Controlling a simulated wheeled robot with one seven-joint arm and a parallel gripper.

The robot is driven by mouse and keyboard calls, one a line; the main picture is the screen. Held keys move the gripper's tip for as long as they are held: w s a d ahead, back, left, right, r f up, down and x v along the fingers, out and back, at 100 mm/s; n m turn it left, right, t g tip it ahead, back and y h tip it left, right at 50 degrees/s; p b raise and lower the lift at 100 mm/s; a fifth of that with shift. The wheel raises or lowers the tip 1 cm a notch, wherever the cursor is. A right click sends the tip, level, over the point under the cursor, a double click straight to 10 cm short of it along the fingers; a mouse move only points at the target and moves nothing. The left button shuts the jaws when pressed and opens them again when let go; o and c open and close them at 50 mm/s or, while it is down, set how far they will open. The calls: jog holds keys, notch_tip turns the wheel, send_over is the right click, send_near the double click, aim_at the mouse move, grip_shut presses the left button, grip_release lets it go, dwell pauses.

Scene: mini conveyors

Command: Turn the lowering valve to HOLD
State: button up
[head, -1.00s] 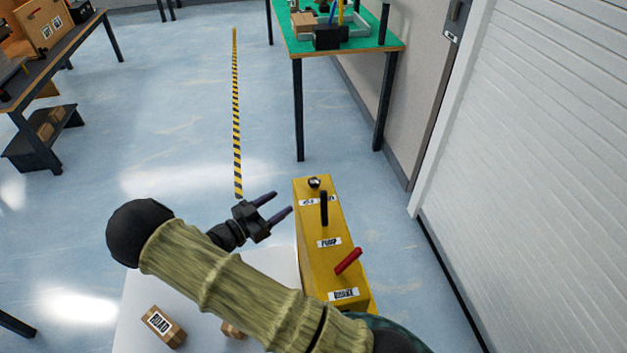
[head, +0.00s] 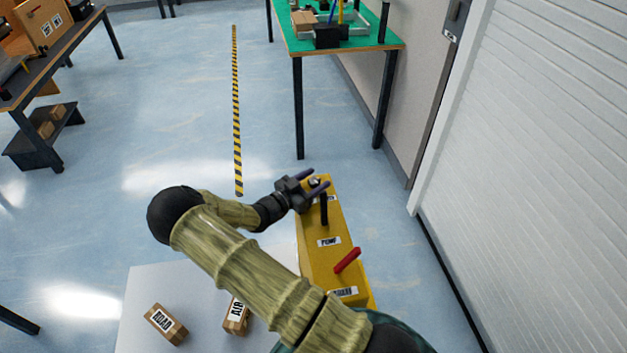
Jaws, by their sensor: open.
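The yellow control box (head: 318,262) stands right of the white surface. At its far end is a small dark knob (head: 314,183), partly behind my fingers; its label is mostly covered. A black upright lever (head: 323,209) stands just nearer, before a label that seems to read PUMP. A red lever (head: 347,260) tilts up to the right near another label. I cannot read which control is the lowering valve. My gripper (head: 318,181) is open and empty over the far end of the box, its fingers pointing right beside the knob. I cannot tell whether they touch it.
On the white surface (head: 150,285) lie a box marked ROAD (head: 166,324) and a box marked AIR (head: 236,316). A green-topped table (head: 365,42) stands behind, and a white shutter (head: 540,180) is at right. Floor left of the striped tape (head: 236,120) is clear.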

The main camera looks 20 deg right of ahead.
jog(key=shift+w, duration=0.1)
jog(key=c, duration=1)
jog(key=shift+o, duration=0.2)
